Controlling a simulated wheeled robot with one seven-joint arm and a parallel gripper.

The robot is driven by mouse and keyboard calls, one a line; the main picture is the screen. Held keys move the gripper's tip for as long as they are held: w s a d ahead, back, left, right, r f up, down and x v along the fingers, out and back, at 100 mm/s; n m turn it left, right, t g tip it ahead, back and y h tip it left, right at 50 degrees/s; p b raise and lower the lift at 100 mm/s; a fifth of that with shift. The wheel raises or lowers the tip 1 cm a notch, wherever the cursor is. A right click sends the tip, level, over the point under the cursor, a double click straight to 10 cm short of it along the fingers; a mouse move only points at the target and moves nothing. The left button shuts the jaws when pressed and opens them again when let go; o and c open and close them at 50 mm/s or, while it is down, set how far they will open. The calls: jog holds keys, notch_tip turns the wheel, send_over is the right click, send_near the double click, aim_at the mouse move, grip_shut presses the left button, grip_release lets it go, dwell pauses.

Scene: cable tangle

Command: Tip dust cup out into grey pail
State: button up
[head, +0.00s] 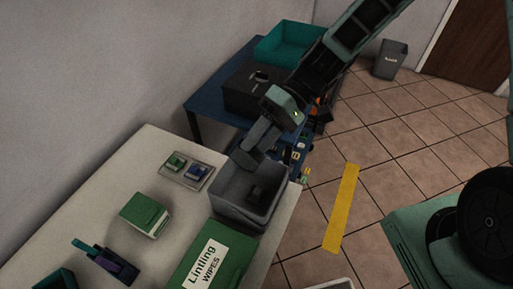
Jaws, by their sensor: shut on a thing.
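The grey pail (238,211) is an open grey bin on the near white table, close to its right edge. My gripper (252,151) reaches down from the upper right to the pail's far rim. It is shut on a small grey piece, which I take to be the dust cup (243,159). This piece is tilted and sits at or just above the rim; whether it touches the rim is unclear. A dark patch shows inside the pail; I cannot tell whether it is dust, an object or shadow. The inside of the cup is hidden.
On the white table are a green lint wipes box (214,263), a smaller green box (145,214), a clear tray (187,170) and a purple-and-teal tool (106,262). Behind, a blue table (200,105) holds a black box (246,94) and a teal bin (286,43).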

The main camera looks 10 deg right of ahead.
jog(key=shift+w+d+f+g+y+b, duration=0.1)
jog(key=shift+f+g+y+b, duration=0.3)
jog(key=shift+g+y+b, duration=0.55)
jog(key=shift+w+d+f+g+y+b, duration=0.1)
jog(key=shift+f+g+y+b, duration=0.35)
jog(key=shift+y+b, duration=0.85)
jog(key=shift+d+f+g+y+b, duration=0.1)
jog(key=shift+f+g+y+b, duration=0.5)
jog(key=shift+y, duration=0.85)
jog(key=shift+r, duration=0.2)
